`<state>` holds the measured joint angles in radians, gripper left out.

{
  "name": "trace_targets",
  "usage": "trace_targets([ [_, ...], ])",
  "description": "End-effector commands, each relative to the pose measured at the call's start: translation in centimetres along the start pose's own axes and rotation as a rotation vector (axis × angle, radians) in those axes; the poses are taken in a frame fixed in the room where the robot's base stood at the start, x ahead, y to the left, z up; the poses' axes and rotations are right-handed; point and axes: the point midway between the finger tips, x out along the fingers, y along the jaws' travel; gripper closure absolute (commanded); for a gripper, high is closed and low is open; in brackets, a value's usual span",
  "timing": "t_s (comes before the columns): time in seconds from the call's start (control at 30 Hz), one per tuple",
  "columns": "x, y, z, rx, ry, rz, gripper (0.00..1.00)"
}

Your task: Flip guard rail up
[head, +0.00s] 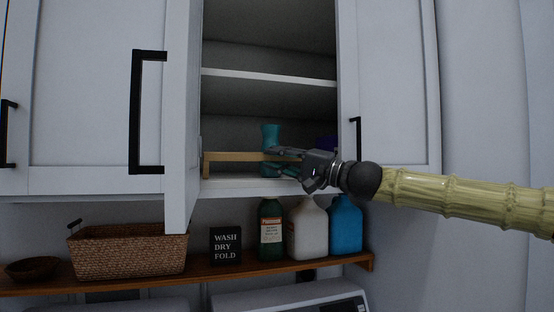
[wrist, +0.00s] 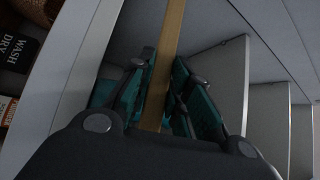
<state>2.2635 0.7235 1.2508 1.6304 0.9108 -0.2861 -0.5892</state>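The guard rail (head: 228,156) is a thin light-wood bar across the front of the open cabinet's lowest shelf, with a short post at its left end. It stands level, a little above the shelf floor. My gripper (head: 272,161) reaches in from the right at the rail. In the wrist view the rail (wrist: 172,35) runs between the two teal-padded fingers of my gripper (wrist: 164,72). The fingers are apart, one on each side of the bar, with a small gap visible on the left. Contact on the right side is hard to tell. The gripper hides the rail's right part.
A teal bottle (head: 270,133) stands behind the rail, and a dark purple item (head: 327,143) sits at the shelf's right. Below, a wooden shelf (head: 200,276) holds a basket (head: 128,249), a sign and several bottles.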

Motion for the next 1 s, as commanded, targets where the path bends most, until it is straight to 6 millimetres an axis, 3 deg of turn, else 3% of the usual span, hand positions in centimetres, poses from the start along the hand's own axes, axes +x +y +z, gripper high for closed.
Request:
trace_targets([
  [1.0,1.3,-0.5,-1.0,0.196,-0.003,0.2,1.0],
])
